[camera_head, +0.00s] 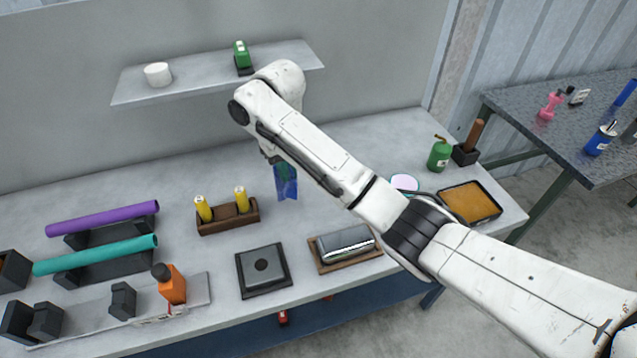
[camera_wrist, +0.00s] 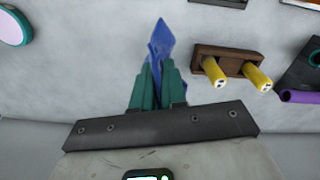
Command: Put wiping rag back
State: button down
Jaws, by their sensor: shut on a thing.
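The wiping rag is a blue cloth (camera_head: 287,184) that hangs below my gripper over the middle of the workbench. It also shows in the wrist view (camera_wrist: 161,38), pinched and sticking out past the green fingertips. My gripper (camera_wrist: 157,85) is shut on the rag. In the head view the forearm hides most of the gripper. The rag hangs to the right of a brown wooden holder (camera_head: 228,216) with two yellow cylinders. Whether its lower end touches the bench cannot be told.
A black square plate (camera_head: 246,284), a grey muffler on a wooden tray (camera_head: 346,246) and an orange-filled tray (camera_head: 470,203) stand near the front. A green bottle (camera_head: 439,155) is at right. Purple (camera_head: 103,218) and teal tubes lie left. A shelf (camera_head: 200,72) hangs above the back.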

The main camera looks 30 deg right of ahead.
jog(key=w+d+b, duration=0.4)
jog(key=w+d, duration=0.1)
jog(key=d, duration=0.4)
jog(key=shift+w+d+f, duration=0.15)
jog(key=shift+f, duration=0.2)
